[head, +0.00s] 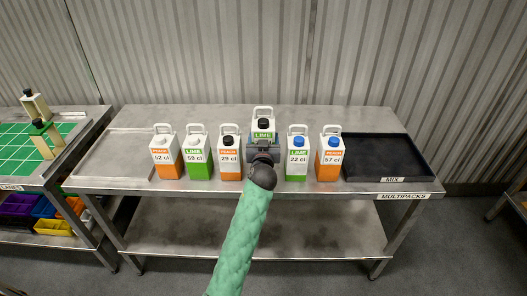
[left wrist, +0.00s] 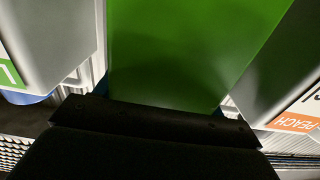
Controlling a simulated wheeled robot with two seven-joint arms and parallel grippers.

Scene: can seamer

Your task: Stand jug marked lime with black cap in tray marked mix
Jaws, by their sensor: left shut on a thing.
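The lime jug with the black cap (head: 263,135) is white with a green LIME band and a handle on top. It stands upright, higher in the head view than the jugs beside it, and seems raised. My left gripper (head: 263,149) is shut on it from the front and hides its lower part. Its green side (left wrist: 190,50) fills the middle of the left wrist view, above my dark gripper (left wrist: 150,125). The black tray marked MIX (head: 425,166) lies empty at the right end of the table. My right gripper is not in view.
Left of the held jug stand peach 52 cl (head: 165,157), lime 59 cl (head: 198,157) and peach 29 cl (head: 230,158). Right of it stand lime 22 cl (head: 297,158) and peach 57 cl (head: 329,158), before the tray. The table's back strip (head: 350,117) is clear.

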